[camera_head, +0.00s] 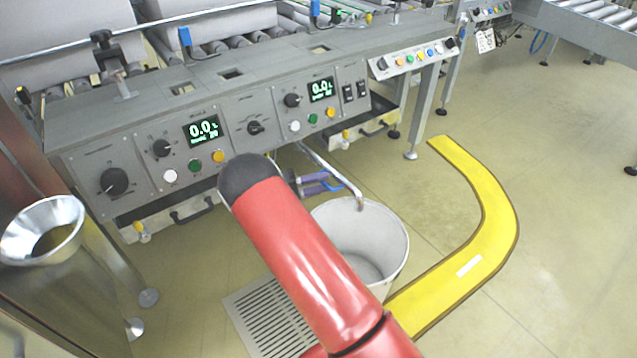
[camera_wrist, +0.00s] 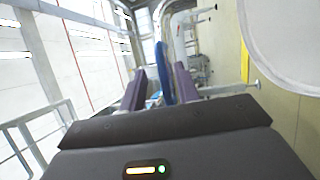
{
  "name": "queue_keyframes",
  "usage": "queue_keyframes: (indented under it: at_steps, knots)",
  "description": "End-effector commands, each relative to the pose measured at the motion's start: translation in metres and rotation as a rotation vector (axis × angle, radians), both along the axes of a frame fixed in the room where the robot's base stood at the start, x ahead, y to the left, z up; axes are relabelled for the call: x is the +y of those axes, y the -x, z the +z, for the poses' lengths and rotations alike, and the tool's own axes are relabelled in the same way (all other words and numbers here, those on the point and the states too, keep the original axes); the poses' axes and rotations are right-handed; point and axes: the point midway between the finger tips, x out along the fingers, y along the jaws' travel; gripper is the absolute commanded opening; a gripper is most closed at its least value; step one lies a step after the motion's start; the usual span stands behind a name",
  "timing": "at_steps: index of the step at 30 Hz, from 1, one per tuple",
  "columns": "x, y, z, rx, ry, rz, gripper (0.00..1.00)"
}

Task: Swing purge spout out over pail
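The purge spout (camera_head: 330,172) is a bent metal pipe that comes out from under the grey control console. In the head view its downturned tip overlaps the back rim of the pale pail (camera_head: 395,240). A blue handle (camera_wrist: 162,75) is by the spout and also shows in the head view (camera_head: 333,186). My gripper (camera_wrist: 159,80) has purple fingers, one on each side of the blue handle. A gap shows beside the handle, so the fingers look open around it. In the head view my gripper (camera_head: 318,184) is partly hidden by my red arm.
The console (camera_head: 235,130) with knobs and displays stands behind the spout. A floor grate (camera_head: 268,318) lies left of the pail, and a yellow floor strip (camera_head: 490,215) curves to the right. A metal funnel (camera_head: 70,215) is at far left. The floor at right is clear.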

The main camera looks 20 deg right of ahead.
Motion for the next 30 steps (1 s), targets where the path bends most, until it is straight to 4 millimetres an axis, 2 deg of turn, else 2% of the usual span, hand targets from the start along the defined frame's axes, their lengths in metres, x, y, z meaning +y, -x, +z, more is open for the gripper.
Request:
queue_keyframes:
  at_steps: [5, 12, 18, 30]
  knots:
    - [0.012, -0.001, -0.004, 0.001, -0.002, 0.003, 0.32]
    - [0.053, -0.004, -0.009, -0.001, -0.002, 0.002, 0.32]
    - [0.074, -0.006, -0.011, -0.001, -0.001, 0.001, 0.32]
    - [0.078, -0.006, -0.011, 0.0, 0.0, 0.0, 0.32]
